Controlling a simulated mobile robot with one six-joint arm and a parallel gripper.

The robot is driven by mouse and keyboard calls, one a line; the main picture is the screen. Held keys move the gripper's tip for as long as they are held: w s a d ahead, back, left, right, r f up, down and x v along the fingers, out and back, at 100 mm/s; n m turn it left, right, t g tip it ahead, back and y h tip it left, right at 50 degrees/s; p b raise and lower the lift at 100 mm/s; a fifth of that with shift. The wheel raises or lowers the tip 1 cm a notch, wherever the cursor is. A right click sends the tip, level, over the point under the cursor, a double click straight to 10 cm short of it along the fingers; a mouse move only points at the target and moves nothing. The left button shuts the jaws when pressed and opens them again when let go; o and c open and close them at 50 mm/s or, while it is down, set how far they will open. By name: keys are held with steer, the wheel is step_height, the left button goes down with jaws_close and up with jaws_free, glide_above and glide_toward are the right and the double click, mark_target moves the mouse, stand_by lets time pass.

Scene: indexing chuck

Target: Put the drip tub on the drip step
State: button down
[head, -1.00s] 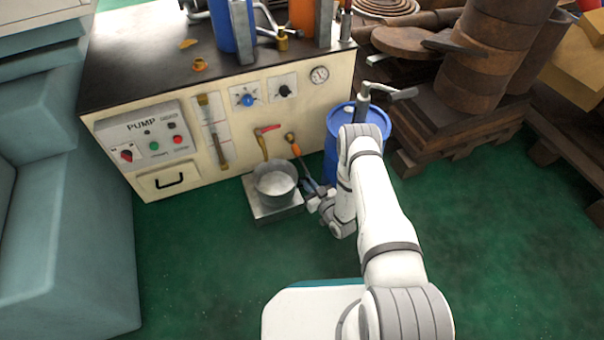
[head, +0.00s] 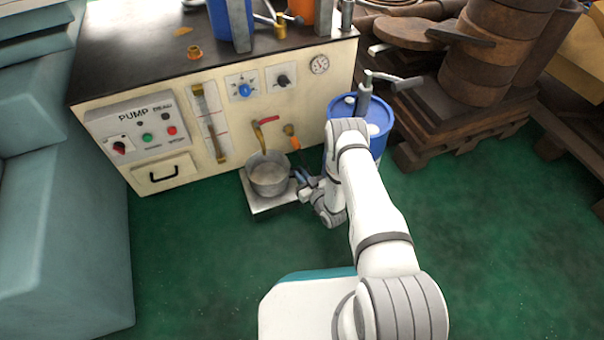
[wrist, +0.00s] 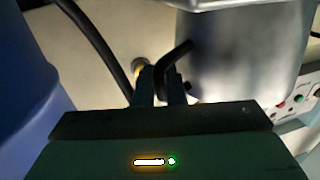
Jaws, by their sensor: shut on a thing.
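The drip tub (head: 268,176) is a grey metal pot with an open top. In the head view it is over the drip step (head: 275,204), a low pale square plate on the floor before the pump cabinet. I cannot tell whether its base touches the plate. My gripper (head: 306,186) is at the tub's right side. In the wrist view my gripper (wrist: 161,88) is shut on the tub's black handle, with the tub (wrist: 240,58) upright at the right. The tub's underside is hidden.
A brass spout with a red lever (head: 267,121) and an orange-handled valve (head: 289,130) stick out of the pump cabinet (head: 225,125) close behind the tub. A blue drum (head: 378,142) stands at the right, close to my arm. Green floor (head: 200,260) in front is clear.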

steer(key=c, duration=1.5)
jaws_free()
steer(key=shift+r, duration=0.1)
steer(key=p+v, duration=0.5)
steer(key=v, duration=0.7)
steer(key=shift+s, duration=0.1)
